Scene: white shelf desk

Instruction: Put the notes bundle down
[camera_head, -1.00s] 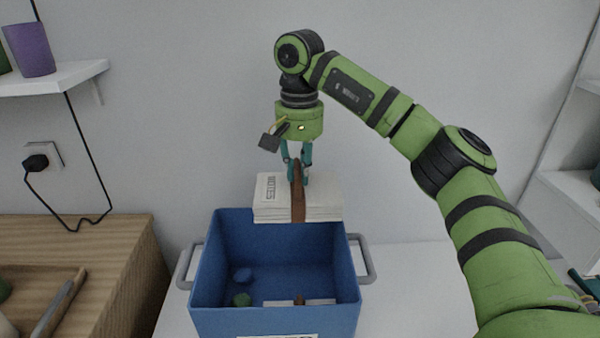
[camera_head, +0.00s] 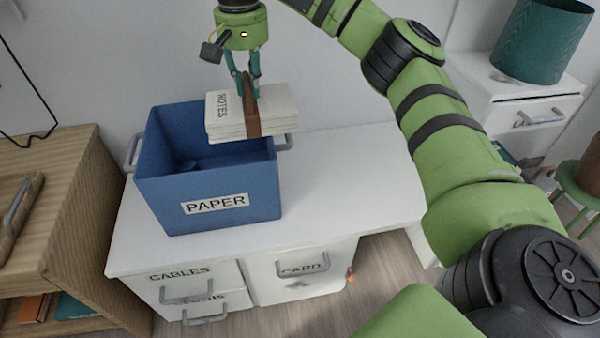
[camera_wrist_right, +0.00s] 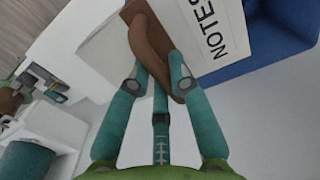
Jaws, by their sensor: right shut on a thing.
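The notes bundle (camera_head: 275,108) is a stack of white paper with NOTES printed on its top and a brown strap (camera_head: 250,110) around it. My right gripper (camera_head: 247,90) is shut on the strap and holds the bundle above the right part of the blue PAPER bin (camera_head: 160,180). In the wrist view the gripper's fingers (camera_wrist_right: 160,85) close on the brown strap, and the bundle (camera_wrist_right: 215,30) shows beyond them. The bin stands on the white desk (camera_head: 340,190). My left gripper is not in view.
The desk top is clear to the right of the bin. Drawers labelled CABLES (camera_head: 185,285) and CARD (camera_head: 303,266) are below. A wooden cabinet (camera_head: 70,180) stands at left. A teal container (camera_head: 540,40) sits on a white drawer unit at right, with a green stool (camera_head: 578,190) nearby.

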